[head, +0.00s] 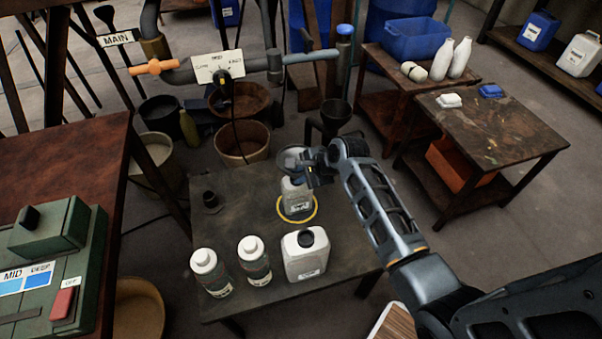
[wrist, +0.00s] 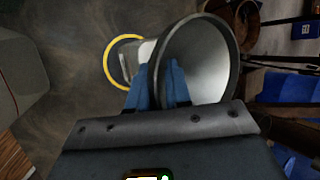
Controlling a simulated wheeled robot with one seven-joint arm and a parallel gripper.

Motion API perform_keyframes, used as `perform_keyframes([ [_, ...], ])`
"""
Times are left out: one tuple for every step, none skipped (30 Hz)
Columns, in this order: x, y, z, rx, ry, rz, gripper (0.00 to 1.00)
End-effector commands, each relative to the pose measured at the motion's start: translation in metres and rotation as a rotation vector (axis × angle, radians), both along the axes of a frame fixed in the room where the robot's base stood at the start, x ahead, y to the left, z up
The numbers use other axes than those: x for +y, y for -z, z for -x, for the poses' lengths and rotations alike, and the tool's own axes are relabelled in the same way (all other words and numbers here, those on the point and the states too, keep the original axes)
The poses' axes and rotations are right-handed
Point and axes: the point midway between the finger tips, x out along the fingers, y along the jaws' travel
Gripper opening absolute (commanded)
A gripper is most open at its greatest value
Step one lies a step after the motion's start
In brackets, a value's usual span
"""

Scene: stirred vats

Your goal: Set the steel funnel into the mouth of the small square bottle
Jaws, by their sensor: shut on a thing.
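The steel funnel (head: 291,158) is a grey cone held in my gripper (head: 312,168), over the far side of the small square bottle. In the wrist view the funnel's wide mouth (wrist: 205,62) faces the camera, with the blue fingertips (wrist: 158,80) shut on its near side. The small square bottle (head: 298,198) is pale and labelled, and stands on the dark table inside a yellow ring (head: 314,215). In the wrist view the bottle (wrist: 146,50) shows partly behind the funnel. The funnel's spout and the bottle's mouth are hidden, so I cannot tell whether they meet.
A larger white bottle (head: 304,258) and two round white-capped bottles (head: 204,272) (head: 254,262) stand at the table's near side. A small dark object (head: 211,202) sits at the left.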

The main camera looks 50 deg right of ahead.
Motion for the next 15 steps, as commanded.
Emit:
perform_keyframes([
  [-0.0001,-0.0004,-0.0002,-0.001,0.0,0.0,0.0],
  [-0.0001,-0.0004,-0.0002,-0.001,0.0,0.0,0.0],
  [-0.0001,-0.0004,-0.0002,-0.001,0.0,0.0,0.0],
  [0.0,-0.0004,-0.0002,-0.001,0.0,0.0,0.0],
  [0.0,-0.0004,-0.0002,-0.001,0.0,0.0,0.0],
  [0.0,-0.0004,-0.0002,-0.001,0.0,0.0,0.0],
  [0.0,-0.0004,-0.0003,-0.001,0.0,0.0,0.0],
  [0.0,-0.0002,-0.0002,-0.001,0.0,0.0,0.0],
  [0.0,0.0002,-0.0002,0.0,0.0,0.0,0.0],
  [0.0,0.0006,-0.0003,-0.001,0.0,0.0,0.0],
  [0.0,0.001,-0.0002,0.0,0.0,0.0,0.0],
  [0.0,0.0017,-0.0002,-0.001,0.0,0.0,0.0],
  [0.0,0.0024,-0.0002,-0.001,0.0,0.0,0.0],
  [-0.0001,0.003,-0.0002,-0.001,0.0,0.0,0.0],
  [0.0,0.0038,-0.0002,-0.001,0.0,0.0,0.0],
])
